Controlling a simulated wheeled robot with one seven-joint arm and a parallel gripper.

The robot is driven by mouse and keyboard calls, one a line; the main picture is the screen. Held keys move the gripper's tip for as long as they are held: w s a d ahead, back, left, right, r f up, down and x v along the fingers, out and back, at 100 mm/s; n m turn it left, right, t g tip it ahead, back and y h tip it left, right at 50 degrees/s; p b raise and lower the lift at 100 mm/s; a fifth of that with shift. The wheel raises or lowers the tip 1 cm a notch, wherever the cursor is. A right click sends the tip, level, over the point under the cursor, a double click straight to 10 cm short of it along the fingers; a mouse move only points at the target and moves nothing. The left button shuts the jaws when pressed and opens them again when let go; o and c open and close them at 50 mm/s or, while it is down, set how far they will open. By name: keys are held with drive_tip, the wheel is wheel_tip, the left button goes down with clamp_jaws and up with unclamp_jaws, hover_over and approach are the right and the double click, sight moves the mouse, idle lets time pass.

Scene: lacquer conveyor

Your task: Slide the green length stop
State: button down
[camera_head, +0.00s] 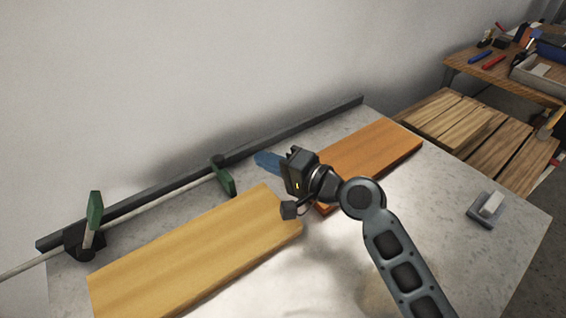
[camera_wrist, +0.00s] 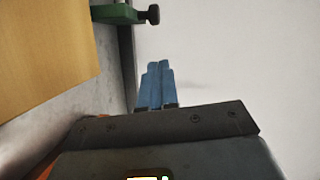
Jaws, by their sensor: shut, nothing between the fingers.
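A green stop (camera_head: 226,182) with a dark knob sits on the dark rail along the back of the table, just behind the yellow board. In the wrist view the green stop (camera_wrist: 115,14) shows at the top with its black knob. A second green part (camera_head: 94,212), upright and lever-like, stands on a black block at the rail's left end. I cannot tell from its look whether it is a stop. My gripper (camera_head: 266,161) is to the right of the nearer green stop, apart from it. Its blue fingers (camera_wrist: 155,82) are shut and empty.
A yellow board (camera_head: 190,240) lies in front of the rail (camera_head: 300,133), and an orange-brown board (camera_head: 375,153) lies right of my gripper. A small grey block holder (camera_head: 486,211) sits at the table's right. A wall is close behind the rail. Tools lie on a far bench (camera_head: 500,68).

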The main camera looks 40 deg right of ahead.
drive_tip(key=x, duration=0.3)
drive_tip(key=shift+w+a+r, duration=0.1)
drive_tip(key=shift+w+a, duration=0.05)
drive_tip(key=shift+w, duration=0.1)
drive_tip(key=shift+w+a+f+p, duration=0.15)
drive_tip(key=shift+a+p, duration=0.2)
drive_tip(key=shift+a, duration=0.2)
drive_tip(key=shift+w+a+f+p, duration=0.1)
drive_tip(key=shift+w+a+p, duration=0.15)
drive_tip(key=shift+a, duration=0.3)
drive_tip(key=shift+w+a+f, duration=0.25)
drive_tip(key=shift+a, duration=0.3)
